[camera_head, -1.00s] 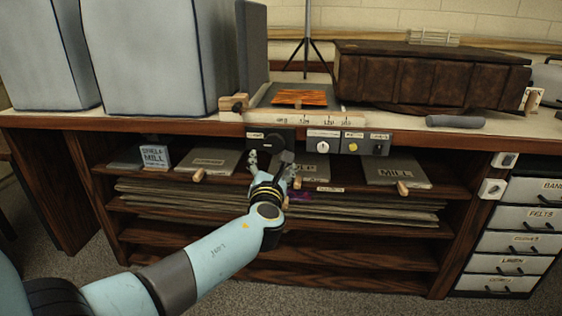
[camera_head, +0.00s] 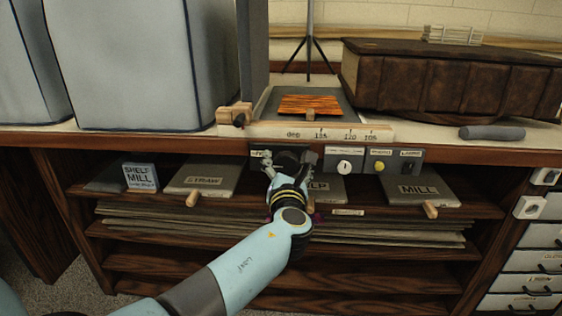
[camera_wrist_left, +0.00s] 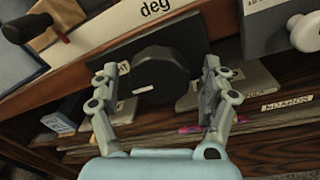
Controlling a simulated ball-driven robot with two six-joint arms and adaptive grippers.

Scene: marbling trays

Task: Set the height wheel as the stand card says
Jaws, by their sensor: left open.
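The height wheel, a dark round knob (camera_head: 287,157) on a dark plate under the worktop edge, is mostly hidden by my left gripper in the head view. In the left wrist view the black wheel (camera_wrist_left: 160,74) shows clearly, with a small white mark low on its left. My left gripper (camera_head: 288,164) is open, with one finger on each side of the wheel; I cannot tell whether either touches. It also shows in the left wrist view (camera_wrist_left: 160,82). A standing card (camera_head: 140,177) reading "SHELF MILL" is on the shelf at left. My right gripper is out of view.
Right of the wheel are a panel with a white knob (camera_head: 345,166) and one with a yellow button (camera_head: 379,166). Above is a pale scale strip (camera_head: 300,133) with numbers. Boards with wooden handles, including one marked "MILL" (camera_head: 415,187), lie on the shelf below.

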